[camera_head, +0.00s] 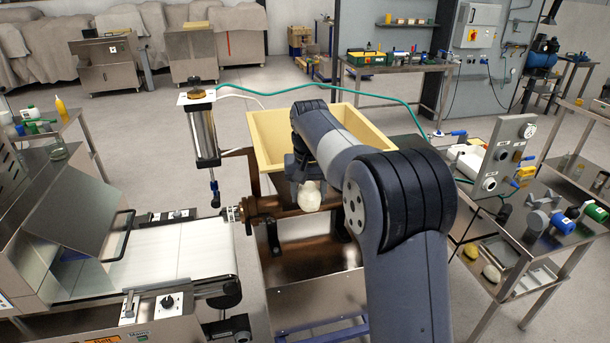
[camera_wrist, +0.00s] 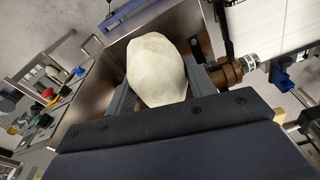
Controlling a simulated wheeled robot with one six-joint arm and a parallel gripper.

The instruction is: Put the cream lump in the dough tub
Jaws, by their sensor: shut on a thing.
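The cream lump (camera_wrist: 157,70) is held between the two fingers of my gripper (camera_wrist: 160,82) in the wrist view. In the head view the lump (camera_head: 308,195) hangs at the end of my arm, in front of the brown pipe. My gripper (camera_head: 304,180) is shut on it and partly hidden by my own arm. The dough tub (camera_head: 268,128) is the pale yellow open tub just behind my gripper. My arm covers part of the tub's middle and right side, and its inside floor is mostly hidden.
A brown pipe (camera_head: 275,207) and an upright metal cylinder (camera_head: 204,135) stand near the tub's front left. A white conveyor belt (camera_head: 180,255) lies at left. A steel cart (camera_head: 500,250) at right carries lumps, bottles and a valve panel (camera_head: 507,157).

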